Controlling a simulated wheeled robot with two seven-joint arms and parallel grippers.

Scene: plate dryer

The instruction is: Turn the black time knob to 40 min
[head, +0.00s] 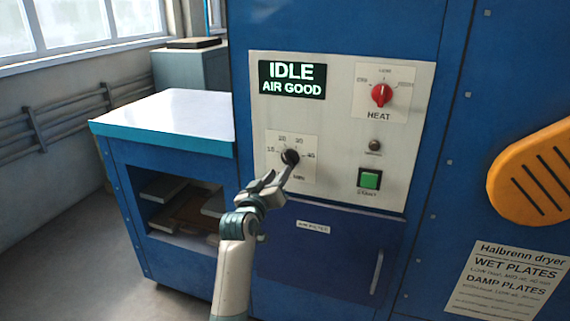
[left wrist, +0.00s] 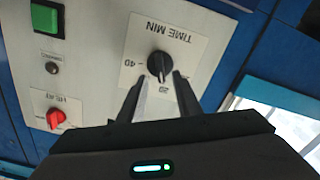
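The black time knob (head: 291,157) sits on a white dial plate with printed minute marks on the dryer's control panel. The 40 mark is at the right of the dial in the head view. The knob also shows in the left wrist view (left wrist: 160,64), upside down, with a light pointer line toward the marks between my fingers; I cannot read its exact setting. My left gripper (head: 279,177) is open at the knob's lower side. In the left wrist view its fingers (left wrist: 155,88) stand apart, with the knob at their tips; contact is unclear. My right gripper is not in view.
The red heat knob (head: 381,95), a small round knob (head: 374,146) and a green start button (head: 370,179) share the panel. The display (head: 292,79) reads IDLE, AIR GOOD. Below is an air filter door (head: 330,255) with a handle. A side table (head: 165,120) stands left.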

